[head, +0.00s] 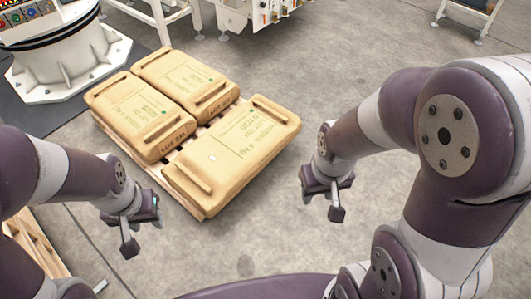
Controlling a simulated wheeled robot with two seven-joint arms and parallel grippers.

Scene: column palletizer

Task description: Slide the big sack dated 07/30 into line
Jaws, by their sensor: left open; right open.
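Three big tan sacks lie flat on a wooden pallet (151,170). The front right sack (232,152) lies crosswise to the other two and reaches past the pallet's right side. The left sack (139,116) and the back sack (188,80) lie behind it, side by side. All carry printed text, too small for me to read the date 07/30 surely. My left gripper (138,232) is open and empty, in front of the pallet's near corner. My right gripper (334,203) is open and empty, to the right of the front right sack and apart from it.
A white round machine base (68,72) stands behind the pallet on the left, beside a button panel (28,12). White frames and a control box (250,12) stand at the back. Another wooden pallet (35,245) shows at lower left. The concrete floor (370,60) at right is clear.

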